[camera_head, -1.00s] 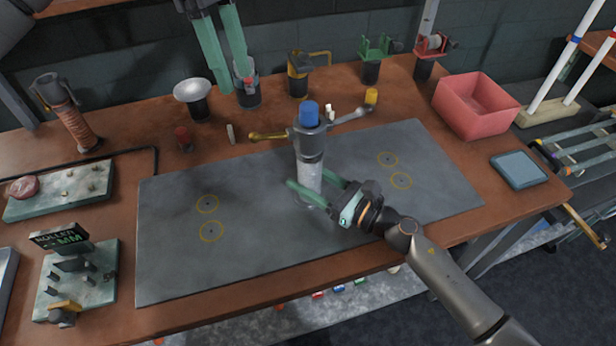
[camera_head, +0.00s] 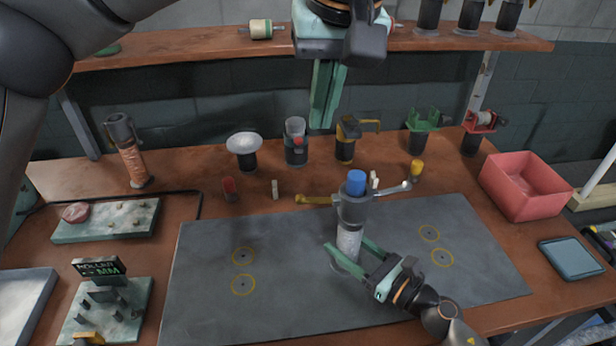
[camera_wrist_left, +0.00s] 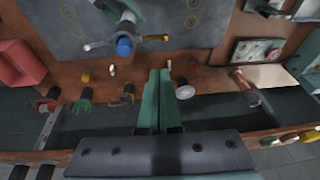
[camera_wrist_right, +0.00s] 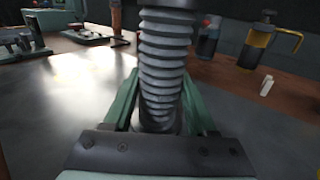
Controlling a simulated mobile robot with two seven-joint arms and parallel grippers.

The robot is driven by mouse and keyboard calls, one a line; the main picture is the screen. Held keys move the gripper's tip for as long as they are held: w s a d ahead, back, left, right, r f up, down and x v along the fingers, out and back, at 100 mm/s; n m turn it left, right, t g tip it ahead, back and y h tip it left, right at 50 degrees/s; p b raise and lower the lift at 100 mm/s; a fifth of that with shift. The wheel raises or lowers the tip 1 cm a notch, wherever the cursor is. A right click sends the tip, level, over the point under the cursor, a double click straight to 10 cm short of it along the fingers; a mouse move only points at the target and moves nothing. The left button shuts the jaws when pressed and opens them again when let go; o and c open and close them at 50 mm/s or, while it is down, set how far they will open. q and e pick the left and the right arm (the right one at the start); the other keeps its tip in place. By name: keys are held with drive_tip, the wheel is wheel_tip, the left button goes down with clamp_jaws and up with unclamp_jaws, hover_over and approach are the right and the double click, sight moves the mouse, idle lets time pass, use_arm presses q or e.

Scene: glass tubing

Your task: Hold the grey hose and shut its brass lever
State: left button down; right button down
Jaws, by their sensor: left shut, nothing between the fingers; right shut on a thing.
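The grey hose (camera_head: 348,240) stands upright on the dark mat, with a grey valve body and blue cap (camera_head: 356,183) above it. Its brass lever (camera_head: 315,200) sticks out to the left, and a silver lever (camera_head: 393,190) to the right. My right gripper (camera_head: 352,256) is shut around the hose low down; the ribbed hose (camera_wrist_right: 163,65) fills the right wrist view between the fingers. My left gripper (camera_head: 321,127) is shut and empty, above and behind the brass lever. In the left wrist view its fingers (camera_wrist_left: 158,80) point towards the brass lever (camera_wrist_left: 155,38).
A pink bin (camera_head: 525,187) is at the right. A shelf (camera_head: 200,65) runs behind my left gripper. The mat's left part is clear.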

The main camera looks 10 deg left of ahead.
sight(297, 199)
use_arm(q)
drive_tip(key=x, duration=0.9)
drive_tip(key=s+x, duration=0.1)
drive_tip(key=x, duration=0.3)
drive_tip(key=shift+w+a+f, duration=0.1)
drive_tip(key=shift+f, duration=0.4)
drive_tip(key=shift+a+f+t+h, duration=0.3)
drive_tip(key=shift+f+h, duration=0.05)
drive_tip(key=shift+h, duration=0.25)
drive_tip(key=f+h, duration=0.1)
drive_tip(key=a+h, duration=0.1)
drive_tip(key=shift+s+a+f+n+t+h, duration=0.1)
drive_tip(key=shift+s+f+n+t+h, duration=0.25)
drive_tip(key=shift+n+t+h, duration=0.05)
wheel_tip(297, 199, down, 7)
drive_tip(key=n+t+h, duration=0.2)
drive_tip(key=t+h, duration=0.3)
drive_tip(key=h, duration=0.5)
drive_tip(key=shift+d, duration=0.4)
drive_tip(key=shift+w, duration=0.1)
drive_tip(key=v, duration=0.7)
drive_tip(key=shift+a, duration=0.2)
